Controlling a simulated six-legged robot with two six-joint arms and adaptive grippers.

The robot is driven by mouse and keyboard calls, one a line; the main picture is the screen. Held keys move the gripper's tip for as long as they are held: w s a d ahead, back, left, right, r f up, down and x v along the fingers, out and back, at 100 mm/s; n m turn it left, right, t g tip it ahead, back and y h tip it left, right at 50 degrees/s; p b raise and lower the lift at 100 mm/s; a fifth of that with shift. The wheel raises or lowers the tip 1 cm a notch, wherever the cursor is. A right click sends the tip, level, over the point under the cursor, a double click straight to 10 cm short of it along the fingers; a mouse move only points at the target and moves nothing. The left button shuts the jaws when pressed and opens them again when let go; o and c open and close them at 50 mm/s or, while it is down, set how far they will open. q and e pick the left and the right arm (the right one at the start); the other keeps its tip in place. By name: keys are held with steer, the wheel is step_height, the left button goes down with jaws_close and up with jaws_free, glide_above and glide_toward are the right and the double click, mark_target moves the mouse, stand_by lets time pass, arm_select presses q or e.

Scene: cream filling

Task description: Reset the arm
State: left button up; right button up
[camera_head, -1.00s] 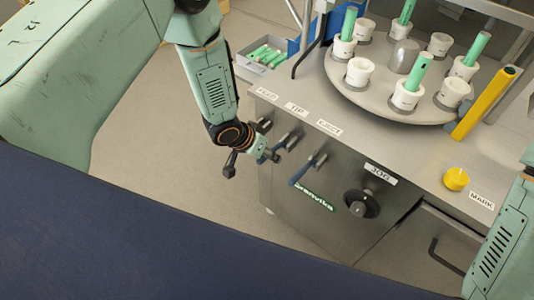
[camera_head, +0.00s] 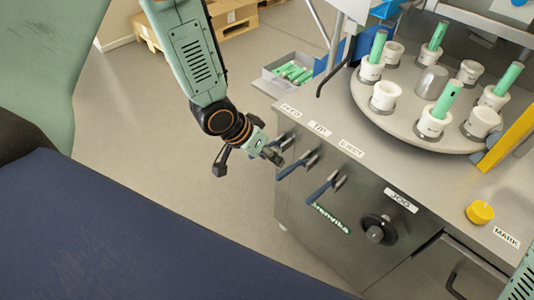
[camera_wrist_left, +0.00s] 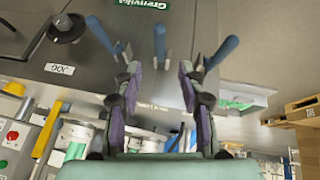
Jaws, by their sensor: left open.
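My left gripper (camera_head: 268,154) hangs at the front of the steel machine, close to the blue-handled levers. In the left wrist view its two dark fingers (camera_wrist_left: 157,95) stand apart with nothing between them. Three levers with blue handles show beyond the fingertips: left (camera_wrist_left: 103,36), middle (camera_wrist_left: 160,42) and right (camera_wrist_left: 221,51). In the head view the middle lever (camera_head: 296,166) and the EJECT-side lever (camera_head: 325,190) slope down to the left; the FEED-side lever is partly hidden by the gripper. Whether the gripper touches it I cannot tell. My right gripper is out of view.
A turntable (camera_head: 366,117) with white cups, several holding green tubes, sits on the machine. A grey bin (camera_head: 272,80) of green tubes stands at the back left corner. A black JOG knob (camera_head: 377,230) and a yellow knob (camera_head: 480,212) are at the right. Floor is open left.

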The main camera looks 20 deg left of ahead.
arm_select(q)
steer(key=shift+s+a+r, duration=0.1)
steer(key=shift+s+r, duration=0.1)
steer(key=shift+r, duration=0.2)
steer(key=s+a+f+n+g+y+b, duration=0.1)
steer(key=s+f+b, duration=0.3)
steer(key=s+f, duration=0.6)
steer(key=s+a+f+n+g+y+b, duration=0.1)
steer(key=s+f+n+g+y+b, duration=0.1)
steer(key=s+f, duration=0.8)
steer(key=s+g+b, duration=0.1)
steer(key=s+b, duration=0.1)
steer(key=s, duration=0.5)
steer(key=shift+s+a+g+y, duration=0.25)
steer(key=shift+s+g+y, duration=0.05)
steer(key=shift+g, duration=0.1)
